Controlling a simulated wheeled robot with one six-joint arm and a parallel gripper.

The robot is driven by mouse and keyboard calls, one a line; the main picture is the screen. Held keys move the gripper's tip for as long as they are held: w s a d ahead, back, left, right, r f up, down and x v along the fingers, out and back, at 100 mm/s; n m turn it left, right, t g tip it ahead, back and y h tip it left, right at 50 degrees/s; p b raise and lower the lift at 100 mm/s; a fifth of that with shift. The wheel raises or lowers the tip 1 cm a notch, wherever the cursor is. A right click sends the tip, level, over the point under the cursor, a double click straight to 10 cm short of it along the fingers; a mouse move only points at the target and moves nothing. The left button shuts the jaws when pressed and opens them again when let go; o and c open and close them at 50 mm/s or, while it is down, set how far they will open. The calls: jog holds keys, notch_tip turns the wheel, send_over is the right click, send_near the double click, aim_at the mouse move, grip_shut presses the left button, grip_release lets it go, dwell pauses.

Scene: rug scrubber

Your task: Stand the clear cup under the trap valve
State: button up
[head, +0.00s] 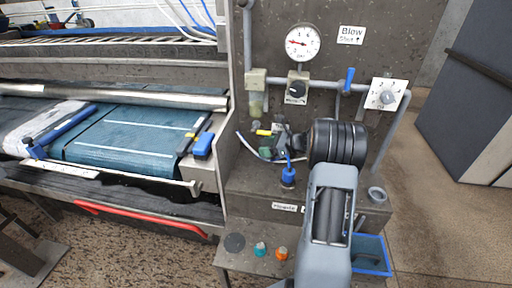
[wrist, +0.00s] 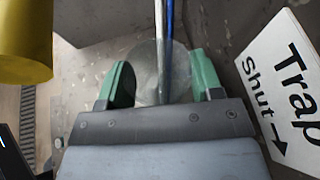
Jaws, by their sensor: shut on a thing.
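The clear cup (wrist: 145,77) is between the green fingers of my gripper (wrist: 160,62) in the wrist view, and the fingers are shut on it. A thin blue and silver upright rod or tube (wrist: 164,30) crosses in front of the cup in that view. In the head view my gripper (head: 272,147) is low in front of the grey panel, below the hanging bowl (head: 256,104); the cup is hard to make out there. A white sign (wrist: 285,85) reading "Trap" and "Shut" with an arrow is right of the fingers. I cannot clearly make out the trap valve.
A yellow rounded part (wrist: 25,40) is close at the upper left of the wrist view. A blue-topped item (head: 288,177) and a grey ring (head: 377,194) are on the ledge. A blue bin (head: 371,256) is lower right. The belt machine (head: 125,140) stands left.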

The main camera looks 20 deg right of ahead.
jog(key=shift+w+a, duration=0.45)
jog(key=w+a, duration=0.2)
jog(key=shift+w+a, duration=0.2)
jog(key=shift+a, duration=0.1)
jog(key=shift+f, duration=0.6)
jog(key=shift+d+f, duration=0.1)
jog(key=shift+f, duration=0.05)
